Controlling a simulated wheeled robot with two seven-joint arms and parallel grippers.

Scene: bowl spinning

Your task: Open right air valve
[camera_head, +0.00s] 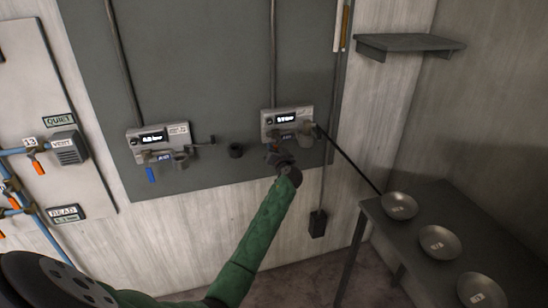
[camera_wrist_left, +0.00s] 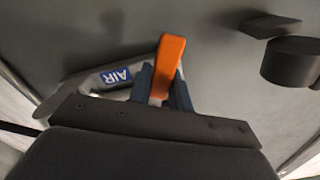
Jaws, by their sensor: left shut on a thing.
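The right air valve unit (camera_head: 287,124) is a pale box on the dark wall panel with a lit display. My left gripper (camera_head: 276,156) reaches up to the pipework just below this box. In the left wrist view my left gripper (camera_wrist_left: 163,92) is shut on the orange valve lever (camera_wrist_left: 170,58), with a dark blue finger on each side of it. A grey pipe with a blue AIR label (camera_wrist_left: 116,76) lies beside the lever. My arm and gripper hide the lever in the head view. My right gripper is not in view.
A similar left unit (camera_head: 158,143) has a blue lever (camera_head: 151,174) hanging down. At right, a dark table (camera_head: 449,205) holds metal bowls (camera_head: 440,242). A shelf (camera_head: 410,44) is above.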

